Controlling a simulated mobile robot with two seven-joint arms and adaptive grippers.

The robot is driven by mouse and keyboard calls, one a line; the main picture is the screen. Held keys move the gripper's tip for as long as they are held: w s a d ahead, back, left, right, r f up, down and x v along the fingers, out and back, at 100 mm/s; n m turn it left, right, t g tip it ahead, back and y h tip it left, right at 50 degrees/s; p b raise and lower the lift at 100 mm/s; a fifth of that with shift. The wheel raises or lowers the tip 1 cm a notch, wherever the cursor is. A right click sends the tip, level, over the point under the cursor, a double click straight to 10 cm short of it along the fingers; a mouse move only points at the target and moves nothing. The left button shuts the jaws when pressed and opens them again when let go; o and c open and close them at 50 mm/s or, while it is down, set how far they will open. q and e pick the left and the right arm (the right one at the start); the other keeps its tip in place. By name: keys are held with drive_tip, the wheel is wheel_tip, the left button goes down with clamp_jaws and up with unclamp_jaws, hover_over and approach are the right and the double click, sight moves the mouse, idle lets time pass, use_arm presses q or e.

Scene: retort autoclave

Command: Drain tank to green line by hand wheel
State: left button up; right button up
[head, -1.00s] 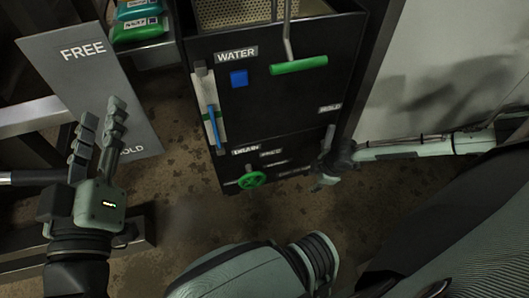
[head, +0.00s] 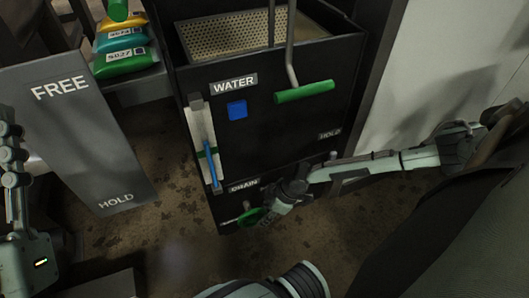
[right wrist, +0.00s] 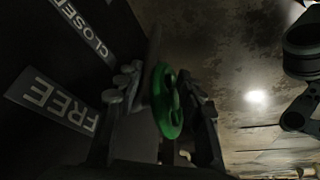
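The green hand wheel (head: 250,217) sits low on the front of the black tank (head: 290,130), under the DRAIN label (head: 245,186). My right gripper (head: 268,212) is at the wheel and hides part of it. In the right wrist view the green wheel (right wrist: 166,101) stands edge-on between the two open fingers (right wrist: 165,100); dark gaps show beside it, and I see no firm grip. A gauge (head: 205,145) with a blue column and a green mark is on the tank's left front. My left gripper (head: 12,165) is at the left edge, empty, partly cut off.
A green-handled lever (head: 305,92) and a blue square (head: 237,110) are on the tank front. A grey FREE/HOLD panel (head: 80,130) stands left, with labelled pouches (head: 125,60) behind it. CLOSED and FREE labels (right wrist: 55,100) lie beside the wheel.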

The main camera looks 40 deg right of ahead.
drive_tip(key=shift+w+a+f, duration=0.1)
drive_tip(key=shift+f, duration=0.1)
drive_tip(key=shift+c, duration=0.2)
clamp_jaws()
drive_tip(key=shift+r, duration=0.1)
